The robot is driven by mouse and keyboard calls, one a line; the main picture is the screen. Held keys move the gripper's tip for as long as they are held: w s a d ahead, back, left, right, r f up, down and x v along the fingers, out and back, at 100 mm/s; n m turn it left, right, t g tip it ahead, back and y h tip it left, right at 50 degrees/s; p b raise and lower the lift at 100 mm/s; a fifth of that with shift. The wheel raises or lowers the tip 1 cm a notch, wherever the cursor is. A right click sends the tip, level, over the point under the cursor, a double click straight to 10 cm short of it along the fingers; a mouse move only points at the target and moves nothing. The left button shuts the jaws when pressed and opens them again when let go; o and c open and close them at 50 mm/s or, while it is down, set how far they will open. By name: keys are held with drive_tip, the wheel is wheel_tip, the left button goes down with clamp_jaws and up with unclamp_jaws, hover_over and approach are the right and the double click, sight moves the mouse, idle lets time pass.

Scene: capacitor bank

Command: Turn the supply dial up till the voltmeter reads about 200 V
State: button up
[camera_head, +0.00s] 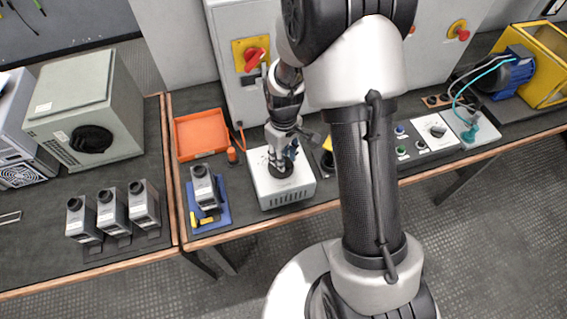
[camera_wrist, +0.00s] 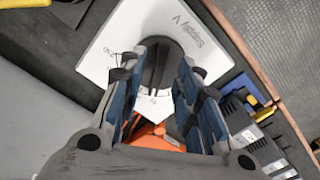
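The supply box (camera_head: 287,193) is a white box with a slotted front, standing at the front of the bench. Its top face, marked "Supply V", fills the upper middle of the wrist view (camera_wrist: 190,28). My gripper (camera_head: 281,168) points down over the box top.
An orange tray (camera_head: 201,135) lies behind left of the box, and a capacitor on a blue stand (camera_head: 205,190) is at its left. A cabinet with a red switch (camera_head: 254,55) stands behind. A button panel (camera_head: 424,137) and blue motor (camera_head: 507,74) are right.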

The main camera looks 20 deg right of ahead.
sight(273, 171)
drive_tip(key=shift+f, duration=1.4)
drive_tip(key=shift+c, duration=0.2)
clamp_jaws()
